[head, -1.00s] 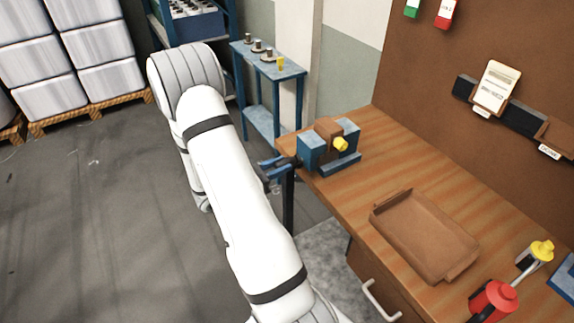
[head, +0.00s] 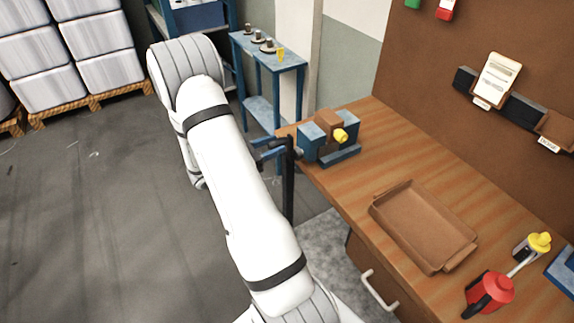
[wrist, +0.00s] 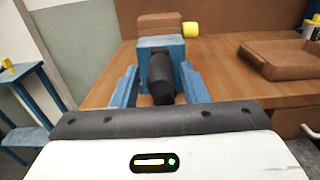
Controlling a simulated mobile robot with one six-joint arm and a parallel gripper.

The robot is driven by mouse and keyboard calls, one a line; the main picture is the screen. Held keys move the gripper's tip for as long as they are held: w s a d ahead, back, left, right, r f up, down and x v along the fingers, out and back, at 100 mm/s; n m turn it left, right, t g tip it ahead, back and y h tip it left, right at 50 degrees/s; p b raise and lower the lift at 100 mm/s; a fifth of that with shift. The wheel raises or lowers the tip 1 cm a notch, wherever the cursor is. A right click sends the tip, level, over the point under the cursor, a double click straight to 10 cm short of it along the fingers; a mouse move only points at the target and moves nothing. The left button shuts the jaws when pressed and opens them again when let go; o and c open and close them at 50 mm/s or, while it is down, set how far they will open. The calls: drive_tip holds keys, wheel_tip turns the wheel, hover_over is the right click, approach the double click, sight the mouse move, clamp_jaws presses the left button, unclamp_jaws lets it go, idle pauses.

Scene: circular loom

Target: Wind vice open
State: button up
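The blue vice (head: 345,152) sits on the left end of the wooden bench, with a brown block (head: 328,119) at its jaws and a yellow cylinder (head: 341,135) on the block's side. In the wrist view the vice (wrist: 178,48) is straight ahead. A dark rounded bar (wrist: 161,78) juts from its front towards me. My gripper's (wrist: 160,68) blue fingers stand on either side of this bar, with gaps showing. In the head view my gripper (head: 268,153) is just left of the vice, partly behind a black upright bar (head: 289,185). Whether the two dark bars are one piece is unclear.
A brown tray (head: 424,226) lies on the bench (head: 350,189), with a red container (head: 490,294) at its near end. A blue side table (head: 290,62) with small items stands behind the vice. Open floor (head: 85,210) lies to the left.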

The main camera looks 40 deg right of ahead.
drive_tip(key=shift+o, duration=1)
drive_tip(key=v, duration=0.8)
